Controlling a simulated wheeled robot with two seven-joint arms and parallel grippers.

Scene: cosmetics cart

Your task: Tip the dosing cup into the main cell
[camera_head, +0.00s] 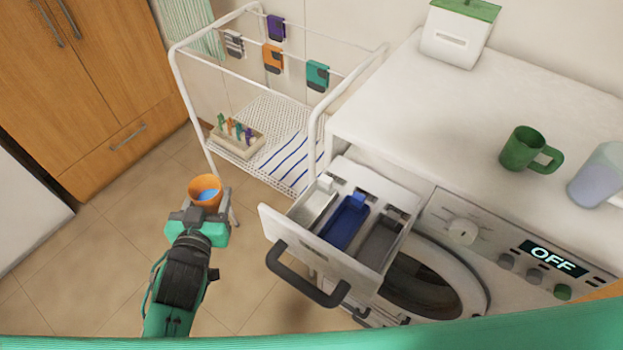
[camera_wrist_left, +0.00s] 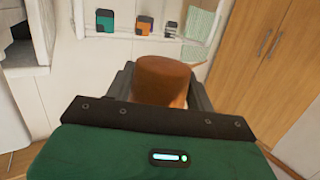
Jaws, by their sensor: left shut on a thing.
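The orange dosing cup (camera_head: 203,183) holds blue liquid and stands roughly upright in my left gripper (camera_head: 202,207). The gripper is shut on it; in the left wrist view the cup (camera_wrist_left: 160,72) sits between the two fingers. The cup is in the air left of the open detergent drawer (camera_head: 296,244), apart from it. The drawer has a pale left cell (camera_head: 313,206), a blue middle cell (camera_head: 345,224) and a dark grey right cell (camera_head: 380,242). No readable mark tells which is the main cell. My right gripper is not in view.
The washing machine (camera_head: 462,232) reads OFF. A green mug (camera_head: 522,150), a clear jug (camera_head: 597,178) and a white box (camera_head: 458,38) stand on the white top. A white drying rack (camera_head: 190,105) stands behind the cup. A black handle (camera_head: 300,283) juts from the drawer front.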

